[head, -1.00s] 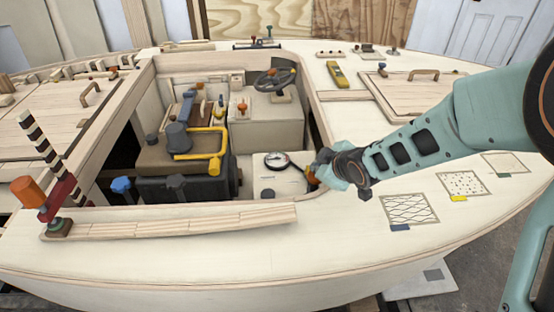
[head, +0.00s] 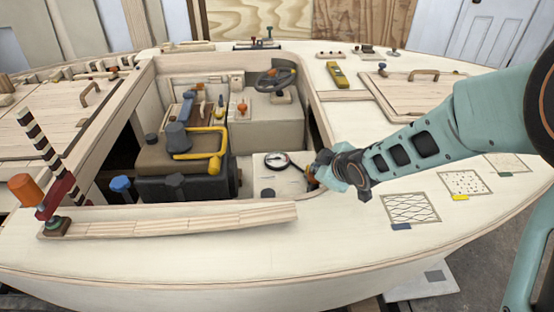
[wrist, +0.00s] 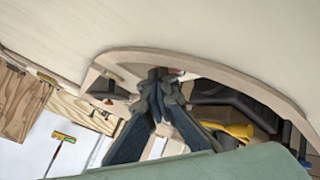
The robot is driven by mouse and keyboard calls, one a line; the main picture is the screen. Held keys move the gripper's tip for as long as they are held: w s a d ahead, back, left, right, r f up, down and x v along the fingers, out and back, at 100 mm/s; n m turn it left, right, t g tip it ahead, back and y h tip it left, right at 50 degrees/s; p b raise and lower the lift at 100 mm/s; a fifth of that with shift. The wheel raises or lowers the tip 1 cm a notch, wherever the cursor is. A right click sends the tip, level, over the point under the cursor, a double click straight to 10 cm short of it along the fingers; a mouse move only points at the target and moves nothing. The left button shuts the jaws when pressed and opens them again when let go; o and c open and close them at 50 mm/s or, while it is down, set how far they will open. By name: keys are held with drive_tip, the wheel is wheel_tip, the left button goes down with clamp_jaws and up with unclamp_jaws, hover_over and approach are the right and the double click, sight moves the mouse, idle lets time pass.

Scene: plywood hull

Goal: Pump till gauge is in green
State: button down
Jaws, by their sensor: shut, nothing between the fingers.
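A round white-faced gauge (head: 277,160) with a dark rim sits on a pale box inside the cockpit opening, near its front right. Its needle and any green band are too small to read. A small orange part (head: 312,174), perhaps the pump handle, shows just right of the gauge, partly hidden by my gripper. My gripper (head: 319,166) is at the cockpit's right edge, beside the gauge, with its fingers low by the orange part. In the wrist view my gripper (wrist: 161,76) has its fingertips together at the curved coaming, with nothing seen between them.
The wooden coaming (head: 318,110) rims the cockpit close to my gripper. A dark engine box with a yellow bent handle (head: 215,150) stands left of the gauge. A steering wheel (head: 275,79) is behind. The right foredeck is mostly clear, with flat patterned patches (head: 410,208).

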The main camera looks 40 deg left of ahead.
drive_tip(key=shift+s+d+f+b, duration=0.1)
drive_tip(key=shift+d+f+b, duration=0.15)
drive_tip(key=shift+f+b, duration=0.35)
drive_tip(key=shift+s+d+f+b, duration=0.1)
drive_tip(key=shift+d+f+b, duration=0.15)
drive_tip(key=shift+f+b, duration=0.4)
drive_tip(key=shift+s+d+f+b, duration=0.1)
drive_tip(key=shift+d+f+b, duration=0.15)
drive_tip(key=shift+f+b, duration=0.35)
idle(1.1)
drive_tip(key=shift+r+p, duration=0.1)
drive_tip(key=shift+p, duration=0.3)
drive_tip(key=shift+r+p, duration=0.15)
drive_tip(key=shift+p, duration=0.2)
drive_tip(key=shift+d, duration=0.1)
drive_tip(key=shift+r, duration=0.25)
drive_tip(key=r+p, duration=0.1)
drive_tip(key=p, duration=0.1)
drive_tip(key=r+p, duration=0.1)
drive_tip(key=shift+w+a+r+h, duration=0.25)
drive_tip(key=shift+w+r+h, duration=0.05)
drive_tip(key=shift+w, duration=0.05)
drive_tip(key=r+p, duration=0.1)
drive_tip(key=r, duration=0.1)
drive_tip(key=r+p, duration=0.1)
drive_tip(key=shift+s+d+r+p, duration=0.1)
drive_tip(key=shift+s+d+p, duration=0.05)
drive_tip(key=shift+d+p, duration=0.15)
drive_tip(key=shift+a, duration=0.25)
drive_tip(key=shift+a+r, duration=0.1)
